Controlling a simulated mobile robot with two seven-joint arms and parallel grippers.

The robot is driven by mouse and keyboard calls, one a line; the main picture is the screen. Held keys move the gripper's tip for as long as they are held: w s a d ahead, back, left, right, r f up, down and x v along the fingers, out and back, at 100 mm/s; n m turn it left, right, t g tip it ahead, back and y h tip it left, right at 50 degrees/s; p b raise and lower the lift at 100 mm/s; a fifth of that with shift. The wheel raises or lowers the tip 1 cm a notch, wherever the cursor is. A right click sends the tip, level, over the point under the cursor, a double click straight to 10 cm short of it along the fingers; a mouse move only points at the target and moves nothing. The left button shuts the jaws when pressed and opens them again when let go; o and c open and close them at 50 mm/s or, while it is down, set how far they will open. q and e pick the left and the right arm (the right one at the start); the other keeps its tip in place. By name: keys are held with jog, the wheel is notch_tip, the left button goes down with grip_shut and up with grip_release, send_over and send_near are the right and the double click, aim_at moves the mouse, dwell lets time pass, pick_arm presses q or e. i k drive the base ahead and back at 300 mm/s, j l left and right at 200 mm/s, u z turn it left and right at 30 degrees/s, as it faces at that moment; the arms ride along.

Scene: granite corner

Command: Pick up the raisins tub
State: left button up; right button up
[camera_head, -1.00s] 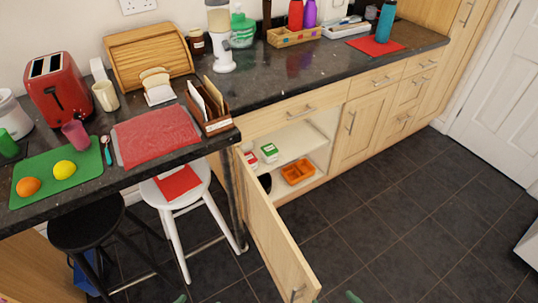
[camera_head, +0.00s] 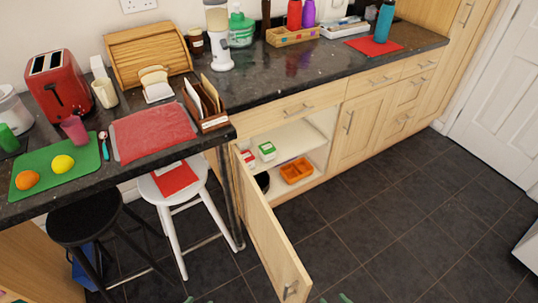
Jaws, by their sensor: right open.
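Two small tubs or boxes stand on the shelf of the open cupboard: a green and white one (camera_head: 267,151) and a red and white one (camera_head: 248,158). Their labels are too small to read, so I cannot tell which, if either, is the raisins tub. My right gripper (camera_head: 334,299) shows only as green fingertips at the bottom edge, open, apart from the cupboard and near the bottom of its door. My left gripper (camera_head: 189,300) shows only as a green tip at the bottom edge; its jaws are cut off.
The open cupboard door (camera_head: 272,232) juts out left of the opening. An orange tray (camera_head: 297,170) and a dark round item (camera_head: 263,181) sit low in the cupboard. A white stool (camera_head: 180,205) and a black stool (camera_head: 84,218) stand left. Floor to the right is clear.

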aim_at(267, 150)
jog(key=k+l+u, duration=0.15)
jog(key=l, duration=0.25)
jog(key=k+l+u, duration=0.15)
jog(key=l, duration=0.3)
jog(key=l+u, duration=0.2)
jog(key=l, duration=0.25)
jog(key=k+l+u, duration=0.1)
jog(key=l+u, duration=0.15)
jog(key=l, duration=0.15)
jog(key=i+l+u, duration=0.1)
jog(key=l+u, duration=0.15)
jog(key=l, duration=0.2)
jog(key=l+u, duration=0.2)
jog(key=l, duration=0.2)
jog(key=i+l+u, duration=0.2)
jog(key=l+u, duration=0.15)
jog(key=l, duration=0.2)
jog(key=i+l+u, duration=0.2)
jog(key=k+l, duration=0.05)
jog(key=l, duration=0.05)
